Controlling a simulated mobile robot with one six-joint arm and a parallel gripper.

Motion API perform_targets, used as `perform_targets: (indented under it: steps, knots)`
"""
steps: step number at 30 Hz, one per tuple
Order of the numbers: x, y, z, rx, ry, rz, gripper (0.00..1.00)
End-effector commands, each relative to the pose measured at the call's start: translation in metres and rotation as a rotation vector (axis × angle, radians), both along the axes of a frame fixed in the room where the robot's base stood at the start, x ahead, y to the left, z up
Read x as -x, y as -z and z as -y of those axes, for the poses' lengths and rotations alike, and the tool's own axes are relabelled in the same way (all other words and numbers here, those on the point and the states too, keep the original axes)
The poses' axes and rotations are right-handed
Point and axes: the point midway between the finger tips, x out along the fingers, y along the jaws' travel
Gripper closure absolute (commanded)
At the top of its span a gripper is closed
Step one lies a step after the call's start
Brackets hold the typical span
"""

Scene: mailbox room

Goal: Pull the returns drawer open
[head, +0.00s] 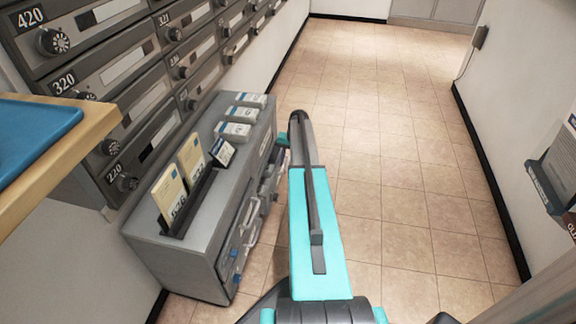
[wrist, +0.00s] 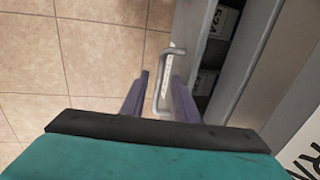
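In the wrist view, my gripper (wrist: 160,76) has its two fingers apart. The pale bar handle (wrist: 166,66) of a grey drawer lies between them, with a gap visible on each side. The drawer front (wrist: 186,42) stands out from the cabinet, and dark space with white-labelled boxes shows behind it, so this drawer is partly open. Whether it is the returns drawer cannot be read. In the head view, the grey cabinet (head: 178,262) stands against the left wall with handles on its front. My arm hides my fingers and part of that front there.
Envelopes (head: 168,191) and small white boxes (head: 233,131) stand on the cabinet top. Numbered mailboxes (head: 112,72) line the wall above. A wooden ledge with a blue tray (head: 35,132) juts in at left. The tiled floor (head: 385,150) is clear to the right.

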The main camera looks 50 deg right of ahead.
Motion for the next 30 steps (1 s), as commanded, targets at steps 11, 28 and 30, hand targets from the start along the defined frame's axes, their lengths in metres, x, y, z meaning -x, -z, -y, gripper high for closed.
perform_targets:
  steps: [11,28,30]
  knots:
    - [-0.0003,0.0048,-0.0003,0.000,0.001,0.000,0.72]
    - [0.0009,0.0041,0.0008,-0.001,0.001,-0.001,1.00]
    - [0.0010,0.0038,-0.0006,-0.001,-0.003,-0.001,1.00]
